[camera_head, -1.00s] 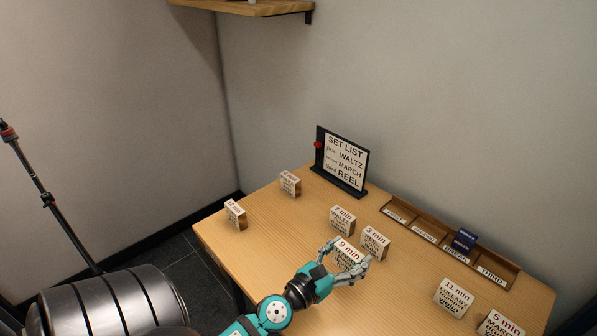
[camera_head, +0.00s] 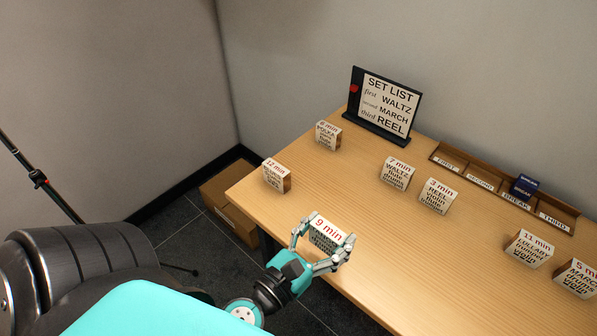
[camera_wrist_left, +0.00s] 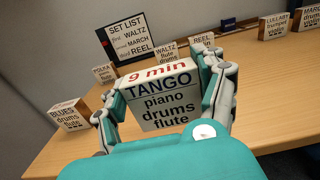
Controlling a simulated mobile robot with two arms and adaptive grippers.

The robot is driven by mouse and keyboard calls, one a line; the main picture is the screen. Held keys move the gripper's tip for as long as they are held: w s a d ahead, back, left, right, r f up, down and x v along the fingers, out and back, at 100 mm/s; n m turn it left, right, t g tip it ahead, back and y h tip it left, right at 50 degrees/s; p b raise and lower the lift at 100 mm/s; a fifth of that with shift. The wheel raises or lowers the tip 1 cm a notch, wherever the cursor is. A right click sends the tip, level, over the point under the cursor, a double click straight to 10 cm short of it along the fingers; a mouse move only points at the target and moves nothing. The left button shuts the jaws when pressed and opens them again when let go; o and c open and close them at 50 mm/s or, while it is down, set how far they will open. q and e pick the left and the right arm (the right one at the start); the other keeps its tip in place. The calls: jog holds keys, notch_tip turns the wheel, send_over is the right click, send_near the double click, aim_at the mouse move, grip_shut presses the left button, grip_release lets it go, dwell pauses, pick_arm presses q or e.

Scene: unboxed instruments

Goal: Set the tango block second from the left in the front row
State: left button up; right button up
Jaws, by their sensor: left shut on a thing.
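The tango block (camera_head: 327,236), a white-faced block with "9 min" in red, is between the fingers of my left gripper (camera_head: 325,229) near the table's front edge. The left gripper is shut on it from both sides. In the left wrist view the tango block (camera_wrist_left: 160,98) stands upright with its "TANGO piano drums flute" label facing the camera. I cannot tell whether its base touches the table. The blues block (camera_head: 276,175) stands to its left near the table's left edge. My right gripper is not in view.
Polka (camera_head: 328,135), waltz (camera_head: 396,173) and reel (camera_head: 438,196) blocks stand farther back; lullaby (camera_head: 528,248) and march (camera_head: 576,278) stand right. A set list sign (camera_head: 385,107) and slotted tray (camera_head: 445,153) with a navy break block (camera_head: 523,187) line the back. Bare table lies right of tango.

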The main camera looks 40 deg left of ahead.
pick_arm(q)
jog(key=w+a+p, duration=0.1)
jog(key=w+a, duration=0.4)
jog(key=shift+a+f, duration=0.15)
jog(key=shift+a, duration=0.05)
jog(key=w+a, duration=0.1)
jog(key=a, duration=0.1)
jog(key=w+a, duration=0.2)
jog(key=shift+w+f, duration=0.2)
jog(key=shift+f, duration=0.2)
jog(key=shift+w+a, duration=0.2)
jog(key=shift+a, duration=0.1)
jog(key=shift+w+a+f, duration=0.1)
jog(key=shift+a+f, duration=0.05)
notch_tip(320, 180, down, 3)
jog(key=b, duration=0.3)
jog(key=shift+f, duration=0.35)
jog(key=shift+r, duration=0.15)
jog(key=o, duration=1.2)
jog(key=shift+o, duration=0.2)
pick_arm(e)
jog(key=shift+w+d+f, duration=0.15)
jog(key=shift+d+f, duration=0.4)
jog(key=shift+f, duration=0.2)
